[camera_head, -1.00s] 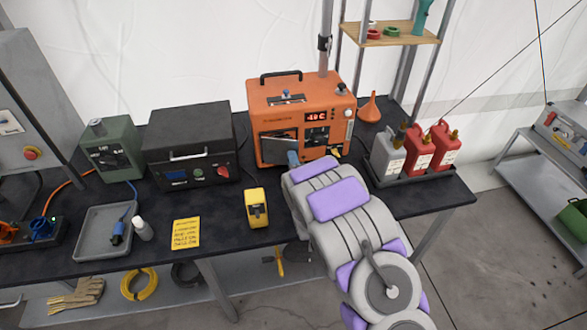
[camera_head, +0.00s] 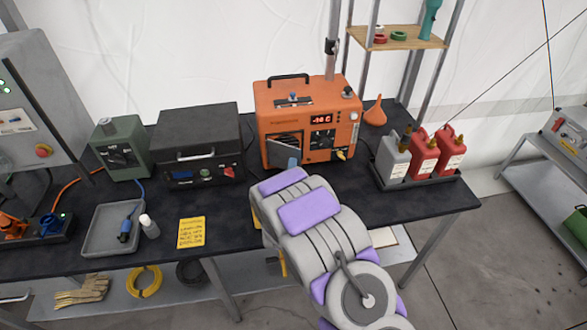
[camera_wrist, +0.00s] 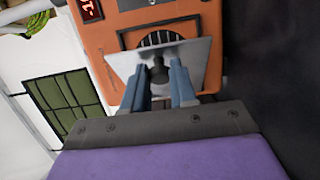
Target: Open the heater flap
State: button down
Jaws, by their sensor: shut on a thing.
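The orange heater (camera_head: 308,122) stands at the back of the dark bench, with a lit red display. Its grey flap (camera_head: 284,149) is swung out from the front, at an angle to it. In the wrist view, the flap (camera_wrist: 199,60) shows as a light plate in front of a round dark grille (camera_wrist: 160,38) in the heater's face (camera_wrist: 105,42). My gripper (camera_wrist: 162,85) has its blue-grey fingers shut on a dark knob (camera_wrist: 158,73) on the flap. In the head view, my gripper (camera_head: 292,163) is small and partly hidden by my arm.
A black case (camera_head: 197,135) stands left of the heater. Red and grey bottles (camera_head: 424,155) stand in a tray on the right, with an orange funnel (camera_head: 375,113) behind. A yellow note (camera_head: 191,232) lies at the front edge.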

jog(key=c, duration=1.3)
grip_release()
jog(key=shift+a+f, duration=0.1)
jog(key=shift+f, duration=0.1)
jog(key=o, duration=0.4)
jog(key=shift+a, duration=0.2)
jog(key=shift+d, duration=0.15)
jog(key=s+p, duration=0.4)
jog(key=s, duration=1.3)
jog(key=shift+s+d, duration=0.15)
jog(key=shift+s, duration=0.05)
